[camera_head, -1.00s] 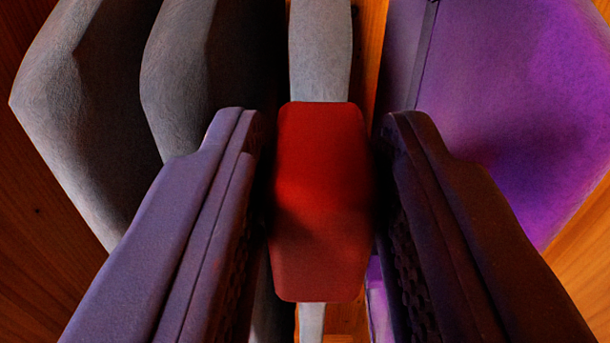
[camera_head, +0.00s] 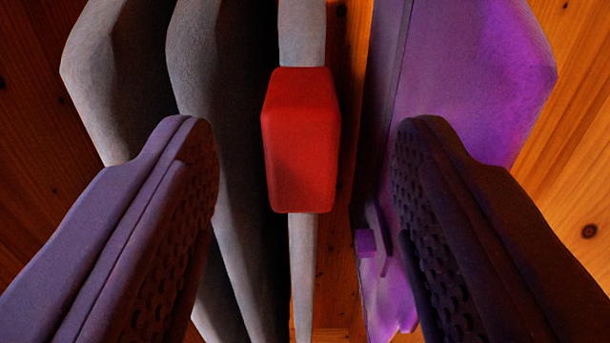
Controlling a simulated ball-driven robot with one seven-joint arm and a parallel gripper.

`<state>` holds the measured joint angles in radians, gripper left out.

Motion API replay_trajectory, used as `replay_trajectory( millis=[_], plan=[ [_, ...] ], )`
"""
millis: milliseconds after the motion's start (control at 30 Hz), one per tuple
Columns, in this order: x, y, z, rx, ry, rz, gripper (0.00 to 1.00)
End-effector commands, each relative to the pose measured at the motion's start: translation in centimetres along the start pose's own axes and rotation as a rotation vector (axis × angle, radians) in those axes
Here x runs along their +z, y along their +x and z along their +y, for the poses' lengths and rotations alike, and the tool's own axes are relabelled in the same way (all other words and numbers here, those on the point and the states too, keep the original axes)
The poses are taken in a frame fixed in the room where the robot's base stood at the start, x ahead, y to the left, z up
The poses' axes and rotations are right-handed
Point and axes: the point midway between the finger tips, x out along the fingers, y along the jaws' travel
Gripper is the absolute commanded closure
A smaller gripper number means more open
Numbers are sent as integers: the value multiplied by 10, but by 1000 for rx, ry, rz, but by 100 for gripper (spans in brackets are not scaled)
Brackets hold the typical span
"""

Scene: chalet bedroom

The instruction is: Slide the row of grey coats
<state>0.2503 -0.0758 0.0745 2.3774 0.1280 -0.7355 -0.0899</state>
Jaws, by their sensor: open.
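The row of grey coats (camera_head: 215,110) hangs in the left and middle of the view, edge-on to me. The coat nearest the centre (camera_head: 302,265) has a red block (camera_head: 301,140) on its edge. My gripper (camera_head: 308,150) is open, with one finger on each side of the red block and clear gaps between. The left finger overlaps the grey coats in the picture. The right finger overlaps a purple garment. What the coats hang from is out of view.
The purple garment (camera_head: 455,85) hangs just right of the grey coats, with a narrow gap between. A wooden plank wall (camera_head: 570,170) lies behind and shows at both sides.

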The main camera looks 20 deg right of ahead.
Motion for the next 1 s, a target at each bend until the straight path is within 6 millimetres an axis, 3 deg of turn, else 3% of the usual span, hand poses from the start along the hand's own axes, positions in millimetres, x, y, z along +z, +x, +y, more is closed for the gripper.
replay_trajectory(
  millis=[133,333,767,867,1000],
  plan=[
    [0,-25,0,0,0,2,45],
    [1,-36,0,0,0,-1,45],
    [1,-33,-3,-7,2,-1,45],
    [4,-24,-14,-37,7,-13,45],
    [-2,-12,-42,-115,11,-54,45]
  ],
)
